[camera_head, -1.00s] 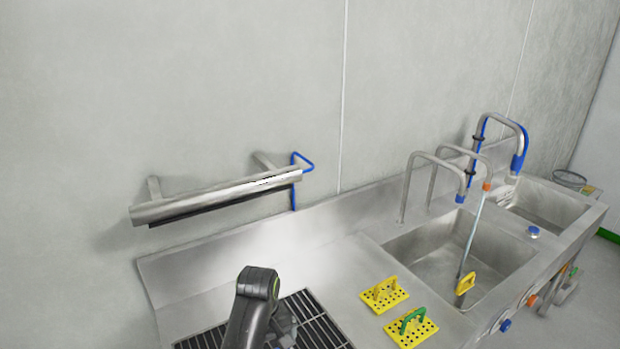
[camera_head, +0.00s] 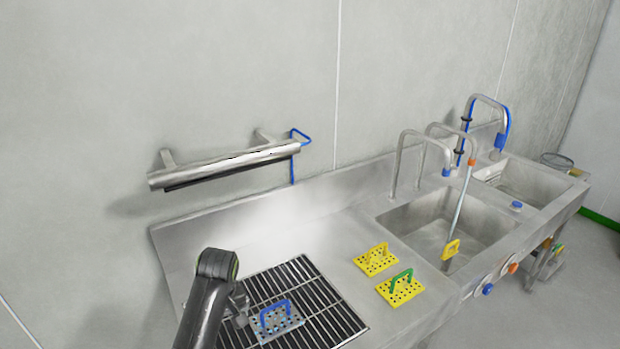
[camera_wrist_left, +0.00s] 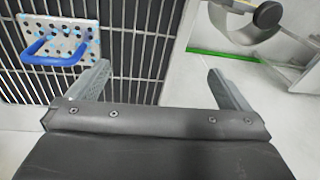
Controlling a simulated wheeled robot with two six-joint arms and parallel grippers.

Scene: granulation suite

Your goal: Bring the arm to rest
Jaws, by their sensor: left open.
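My left arm (camera_head: 208,295) comes in from the bottom of the head view, over the left part of the drain grate. The left gripper (camera_head: 241,304) is mostly hidden behind the arm there. In the left wrist view the left gripper (camera_wrist_left: 160,75) is open, its two fingers wide apart with nothing between them. A perforated plate with a blue handle (camera_head: 277,322) lies on the grate, just right of the gripper. It also shows in the left wrist view (camera_wrist_left: 62,55), beyond and left of the left finger, apart from it. My right gripper is in neither view.
The black grate (camera_head: 325,300) is set in a steel counter (camera_head: 330,240). A yellow plate (camera_head: 376,262) and a green-handled yellow plate (camera_head: 401,290) lie right of it. Beyond are a sink (camera_head: 425,240) and taps. A steel wall rail (camera_head: 225,166) hangs above the counter.

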